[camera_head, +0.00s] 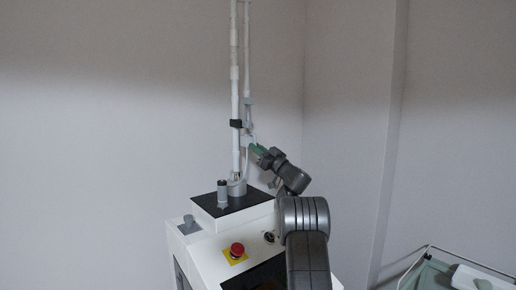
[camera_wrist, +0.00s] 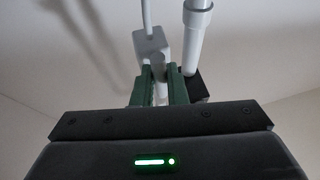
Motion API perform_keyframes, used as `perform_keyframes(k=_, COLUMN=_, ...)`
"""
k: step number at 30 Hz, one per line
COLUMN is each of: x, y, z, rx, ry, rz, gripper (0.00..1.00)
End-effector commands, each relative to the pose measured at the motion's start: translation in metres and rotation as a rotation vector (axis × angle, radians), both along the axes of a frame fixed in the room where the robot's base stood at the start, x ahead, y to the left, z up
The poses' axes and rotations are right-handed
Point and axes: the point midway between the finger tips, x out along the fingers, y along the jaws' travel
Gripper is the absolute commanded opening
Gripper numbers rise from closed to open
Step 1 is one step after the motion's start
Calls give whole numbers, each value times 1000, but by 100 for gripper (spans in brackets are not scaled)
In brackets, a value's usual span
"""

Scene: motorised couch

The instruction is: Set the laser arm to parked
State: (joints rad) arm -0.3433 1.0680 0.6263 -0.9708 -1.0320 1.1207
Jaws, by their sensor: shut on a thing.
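The laser arm (camera_head: 235,75) is a tall white tube rising upright from a grey base on the console's black top. A thinner pale section (camera_head: 247,60) runs down close beside it, with a grey lower end near a black clip (camera_head: 236,124) on the tube. My gripper (camera_head: 255,148) has green fingers at that lower end, right of the tube. In the wrist view, my gripper (camera_wrist: 160,75) is shut on the laser arm's lower end, below a grey block (camera_wrist: 150,44) with a thin rod above it. The white tube (camera_wrist: 198,25) stands just right. The fingers partly hide the gripped part.
A glass-sided cart (camera_head: 430,272) stands at lower right. Bare walls lie behind.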

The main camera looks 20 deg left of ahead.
Motion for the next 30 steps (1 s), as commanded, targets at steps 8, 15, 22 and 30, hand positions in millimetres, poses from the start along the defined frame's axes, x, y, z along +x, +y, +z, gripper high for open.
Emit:
perform_keyframes(k=8, x=-1, y=1, z=5, rx=1, ry=-3, rz=-3, gripper=26)
perform_keyframes(k=15, x=0, y=1, z=2, rx=-2, ry=1, rz=-3, gripper=34)
perform_keyframes(k=22, x=0, y=1, z=0, rx=-3, ry=3, rz=-2, gripper=34)
perform_keyframes(k=30, x=-2, y=-7, z=-5, rx=-3, ry=3, rz=-2, gripper=34)
